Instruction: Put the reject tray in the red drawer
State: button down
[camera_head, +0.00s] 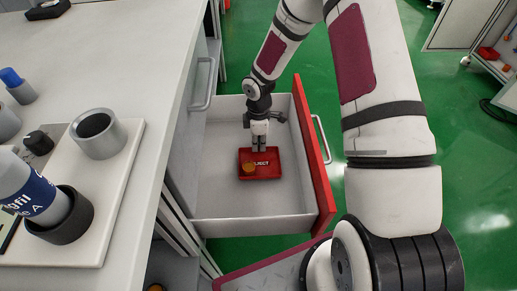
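The reject tray (275,172) is small, red and shallow, with white lettering of which "JECT" shows. It is inside the open drawer, whose front is red (316,165) and whose inside is light grey (225,190). A small round orange-brown piece (249,167) is in the tray and covers part of the lettering. My gripper (259,150) points down into the drawer, with its fingertips at the tray's far rim. The fingers look close together; whether they grip the rim is too small to tell. I cannot tell if the tray rests fully on the drawer floor.
The white worktop (130,70) left of the drawer carries a pale board (110,215) with a grey metal cup (98,135) and a labelled bottle (35,190) in a black ring. The drawer has bare floor around the tray. Green floor (460,190) lies right.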

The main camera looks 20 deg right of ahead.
jog(key=shift+f, duration=0.55)
jog(key=shift+f, duration=0.1)
jog(key=c, duration=1.8)
grip_release()
notch_tip(320, 180, up, 12)
jog(key=p, duration=0.5)
jog(key=shift+w+r, duration=0.2)
